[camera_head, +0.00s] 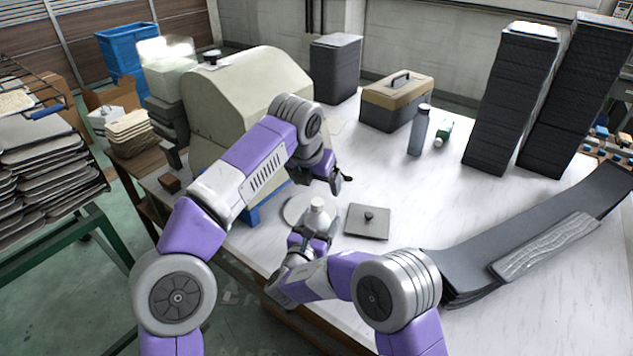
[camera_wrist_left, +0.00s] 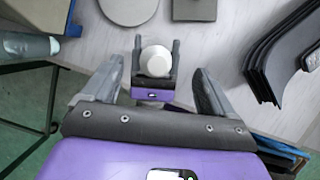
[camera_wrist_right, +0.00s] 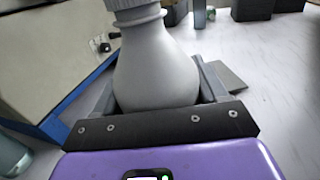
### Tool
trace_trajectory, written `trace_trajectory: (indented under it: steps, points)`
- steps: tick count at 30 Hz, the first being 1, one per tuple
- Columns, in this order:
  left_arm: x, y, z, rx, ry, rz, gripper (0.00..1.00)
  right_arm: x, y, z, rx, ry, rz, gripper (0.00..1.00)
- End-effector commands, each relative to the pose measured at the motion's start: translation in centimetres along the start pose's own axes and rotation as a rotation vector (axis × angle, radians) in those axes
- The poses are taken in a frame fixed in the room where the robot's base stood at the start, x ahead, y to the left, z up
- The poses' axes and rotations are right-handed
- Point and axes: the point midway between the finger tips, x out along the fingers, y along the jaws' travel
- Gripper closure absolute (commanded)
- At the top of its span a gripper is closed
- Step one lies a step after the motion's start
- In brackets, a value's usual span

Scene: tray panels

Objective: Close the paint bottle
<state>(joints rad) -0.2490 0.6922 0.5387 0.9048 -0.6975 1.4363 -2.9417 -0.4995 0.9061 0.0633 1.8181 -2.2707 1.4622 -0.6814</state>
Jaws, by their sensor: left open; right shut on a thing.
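The white paint bottle (camera_head: 318,214) stands upright near the table's front edge. My right gripper (camera_head: 316,236) is shut on its body; the bottle also shows between the fingers in the right wrist view (camera_wrist_right: 155,70). Its ridged neck is cut off at that view's top edge. In the left wrist view the bottle's top (camera_wrist_left: 155,60) is a smooth white round; I cannot tell whether a cap sits on it or how tight. My left gripper (camera_head: 335,181) is open and empty, above and beyond the bottle. Its spread fingers (camera_wrist_left: 155,88) show in its wrist view.
A round grey plate (camera_head: 293,208) lies beside the bottle, and a square dark plate with a knob (camera_head: 367,228) lies to its right. A beige machine (camera_head: 235,100) stands left. Curved dark panels (camera_head: 470,270) lie right. A grey bottle (camera_head: 418,132) and toolbox (camera_head: 395,105) stand farther back.

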Motion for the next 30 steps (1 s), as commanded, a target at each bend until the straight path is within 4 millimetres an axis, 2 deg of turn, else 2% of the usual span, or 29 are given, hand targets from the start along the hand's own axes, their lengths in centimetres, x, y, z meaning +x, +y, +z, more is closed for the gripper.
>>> trace_trajectory:
  steps: [6, 10, 15, 23, 24, 29, 30]
  points:
    - [-4.0, -0.1, 0.1, 0.000, -0.006, -0.001, 0.13, 0.0, 0.0, 0.1, 0.001, -0.001, 0.000, 1.00]
    - [-5.6, -0.1, 0.1, 0.001, -0.004, 0.000, 0.13, 0.0, 0.0, 0.1, 0.001, -0.001, 0.000, 1.00]
    - [-6.6, 0.0, 0.0, -0.001, -0.002, 0.000, 0.13, 0.0, 0.0, 0.1, 0.001, -0.001, 0.000, 1.00]
    - [-6.7, 0.0, 0.0, 0.000, -0.001, 0.000, 0.13, 0.0, 0.0, 0.1, 0.001, -0.001, 0.000, 1.00]
    - [-6.7, 0.0, 0.0, 0.000, -0.001, -0.001, 0.13, 0.0, 0.0, 0.1, 0.001, -0.001, 0.000, 0.25]
    - [-6.7, 0.0, 0.0, 0.000, -0.001, -0.001, 0.13, 0.0, 0.0, 0.1, 0.001, -0.001, 0.000, 0.00]
    - [-6.7, 0.0, 0.0, 0.000, -0.001, -0.001, 0.13, 0.0, 0.0, 0.0, 0.001, -0.001, 0.000, 0.00]
